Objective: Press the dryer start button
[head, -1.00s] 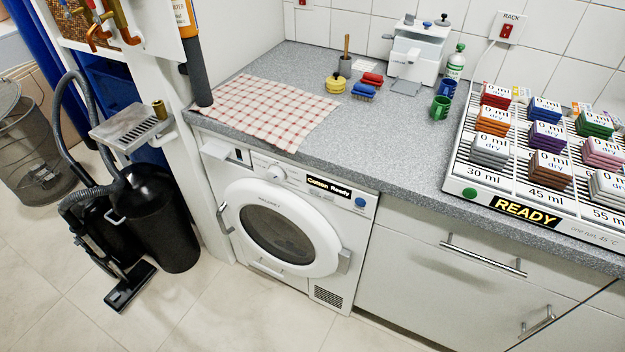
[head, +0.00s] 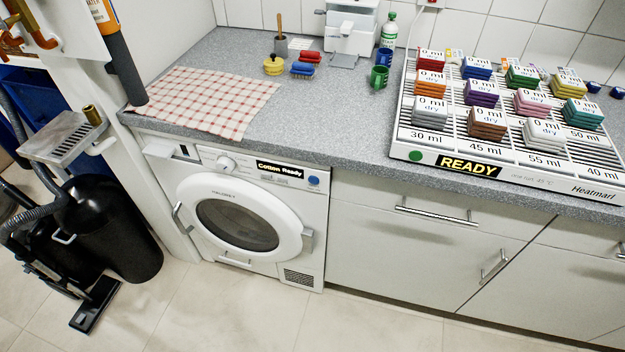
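The white dryer (head: 300,215) stands under the grey counter, with its round door (head: 240,222) shut. Its display (head: 280,169) reads "Cotton Ready". A round blue button (head: 313,181) sits right of the display on the front panel. A dial (head: 225,163) is to the left of the display. Neither of my grippers shows in the head view.
A drying rack (head: 470,150) with stacks of coloured cloths and a "READY" display sits on the counter at right, with a green button (head: 415,155). A checked cloth (head: 205,100) lies at left. A black vacuum cleaner (head: 105,230) stands left of the dryer. The floor before the dryer is clear.

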